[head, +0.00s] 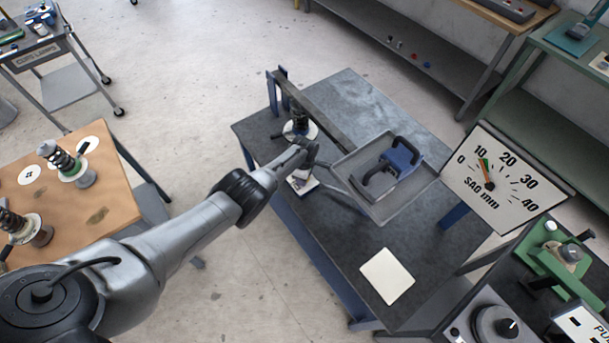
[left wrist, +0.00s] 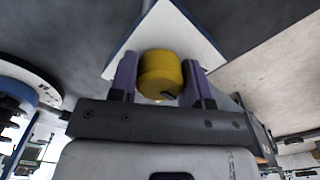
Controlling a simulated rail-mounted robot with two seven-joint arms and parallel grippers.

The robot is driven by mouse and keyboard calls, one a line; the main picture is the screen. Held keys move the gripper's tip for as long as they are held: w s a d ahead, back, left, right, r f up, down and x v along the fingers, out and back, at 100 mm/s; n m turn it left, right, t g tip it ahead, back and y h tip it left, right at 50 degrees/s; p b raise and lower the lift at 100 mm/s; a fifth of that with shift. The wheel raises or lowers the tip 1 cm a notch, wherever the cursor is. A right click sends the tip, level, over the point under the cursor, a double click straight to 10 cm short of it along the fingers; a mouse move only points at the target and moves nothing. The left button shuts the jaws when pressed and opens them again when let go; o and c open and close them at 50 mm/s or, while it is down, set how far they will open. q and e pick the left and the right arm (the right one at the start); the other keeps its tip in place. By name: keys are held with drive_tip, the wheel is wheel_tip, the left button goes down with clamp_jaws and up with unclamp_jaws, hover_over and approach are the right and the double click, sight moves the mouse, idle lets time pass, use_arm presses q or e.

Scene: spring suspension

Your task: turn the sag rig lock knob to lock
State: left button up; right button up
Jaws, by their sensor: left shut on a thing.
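The yellow lock knob (left wrist: 160,70) shows in the left wrist view against a white, blue-edged plate (left wrist: 180,28), with a small dark mark low on its face. My left gripper (left wrist: 162,85) has one finger on each side of the knob and is shut on it. In the head view my left gripper (head: 304,163) is over the sag rig at the dark table, in front of the white plate (head: 301,184), and it hides the knob there. I cannot tell the knob's lock position. My right gripper is not in view.
A spring unit (head: 299,125) stands just behind my gripper. A grey tray (head: 421,186) with a blue-handled part (head: 399,158) is to the right, beside the sag mm dial (head: 497,185), whose needle points near 10. A white card (head: 387,276) lies on the table's front.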

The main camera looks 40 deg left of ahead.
use_arm(q)
drive_tip(key=shift+w+r+n, duration=0.1)
drive_tip(key=shift+r+n, duration=0.1)
drive_tip(key=shift+n, duration=0.3)
drive_tip(key=o, duration=0.9)
drive_tip(key=shift+a+f, duration=0.1)
drive_tip(key=shift+r+p, duration=0.6)
drive_tip(key=shift+p, duration=0.05)
drive_tip(key=shift+r+p, duration=3.9)
drive_tip(key=shift+r, duration=2.4)
